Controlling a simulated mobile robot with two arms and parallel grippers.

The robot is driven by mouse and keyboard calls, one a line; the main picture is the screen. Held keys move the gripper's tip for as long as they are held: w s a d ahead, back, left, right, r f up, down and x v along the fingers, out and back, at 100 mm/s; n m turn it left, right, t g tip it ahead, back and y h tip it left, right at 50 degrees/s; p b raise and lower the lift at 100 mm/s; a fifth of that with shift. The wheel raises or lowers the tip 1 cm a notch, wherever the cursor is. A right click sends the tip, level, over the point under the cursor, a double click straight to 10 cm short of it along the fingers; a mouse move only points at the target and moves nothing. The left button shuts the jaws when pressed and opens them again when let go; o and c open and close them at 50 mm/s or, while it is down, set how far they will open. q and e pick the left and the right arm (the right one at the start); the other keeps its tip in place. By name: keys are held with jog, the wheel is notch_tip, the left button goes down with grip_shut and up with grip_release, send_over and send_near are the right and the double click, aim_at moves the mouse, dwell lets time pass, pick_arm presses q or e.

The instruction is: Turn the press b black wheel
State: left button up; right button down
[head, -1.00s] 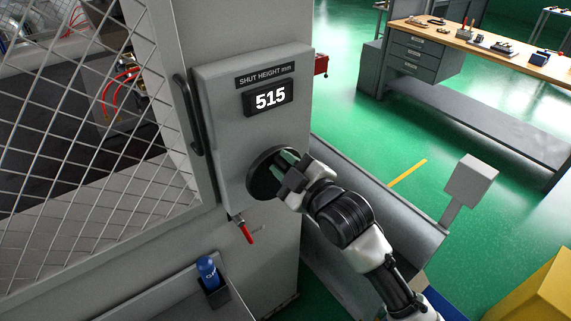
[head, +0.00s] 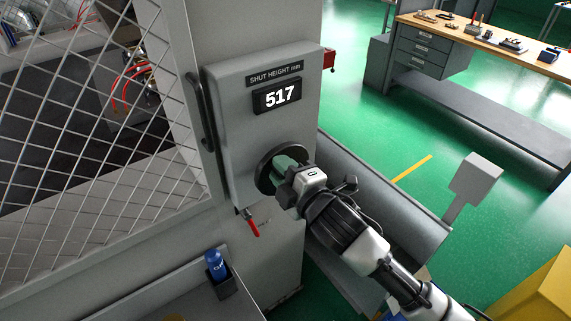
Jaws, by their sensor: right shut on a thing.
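The black wheel (head: 264,176) is mounted on the grey panel of the press, below a display (head: 278,95) that reads 517 under the label "SHUT HEIGHT mm". My right gripper (head: 284,170) is at the wheel, shut on it, with its arm coming from the lower right. The gripper and wrist cover the wheel's right part, so the exact hold on the rim is partly hidden. My left gripper is not in view.
A wire mesh guard (head: 90,130) with a black handle (head: 201,112) stands left of the panel. A red-handled valve (head: 252,226) hangs just below the wheel. A blue bottle (head: 215,264) sits in a holder lower left. A workbench (head: 490,38) stands at the back right.

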jog(key=shift+s+a+f+n, duration=0.1)
jog(key=shift+f+n, duration=0.05)
jog(key=shift+n, duration=0.25)
jog(key=c, duration=0.9)
grip_release()
jog(key=b+v, duration=0.3)
jog(key=v, duration=0.7)
jog(key=shift+s+d, duration=0.25)
jog(key=shift+s, duration=0.05)
